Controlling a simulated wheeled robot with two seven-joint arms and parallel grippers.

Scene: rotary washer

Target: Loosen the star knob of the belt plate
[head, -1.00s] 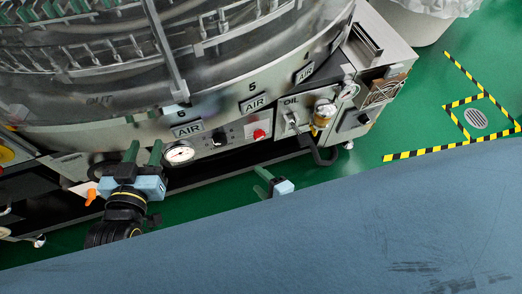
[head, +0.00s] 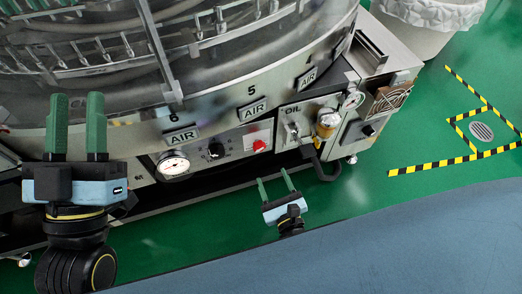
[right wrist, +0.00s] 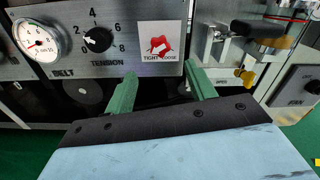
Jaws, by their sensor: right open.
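The red star knob (head: 259,146) sits on the front panel of the washer, right of a black dial (head: 216,150). In the right wrist view the red knob (right wrist: 160,46) is on a white plate marked TIGHT and LOOSE, beside the BELT TENSION dial (right wrist: 98,39). My right gripper (head: 273,178) is open and empty, below and in front of the panel. In the right wrist view its green fingers (right wrist: 158,80) stand apart below the knob, not touching it. My left gripper (head: 76,98) is open and empty at the left, in front of the washer.
A round gauge (head: 173,165) is left of the dial. An oil unit (head: 325,124) and a black curved handle (head: 325,170) stand right of the knob. A lined bin (head: 425,28) is at top right. Green floor lies open at the right.

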